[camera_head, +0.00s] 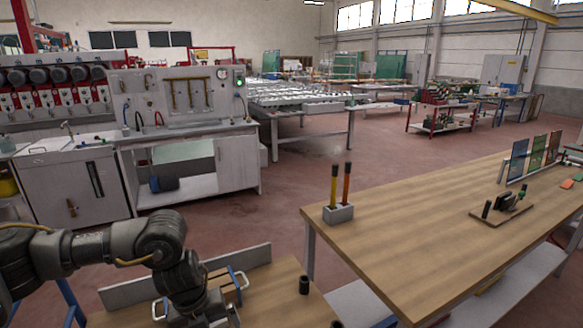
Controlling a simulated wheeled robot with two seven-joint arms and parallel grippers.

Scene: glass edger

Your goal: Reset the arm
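My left arm comes in from the lower left and bends down over a low wooden table (262,305). My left gripper (203,316) is at the bottom edge of the head view, beside metal handles with blue parts (238,285). Its fingers are partly cut off and dark, so I cannot tell whether they are open or shut, or whether they touch anything. My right arm and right gripper are not in view.
A wooden workbench (420,215) fills the right, with a grey block holding two upright tools (338,214), a dark fixture on a board (502,208) and coloured panels (535,152). The glass edging machine (185,100) stands at left. Red floor (265,205) between is clear.

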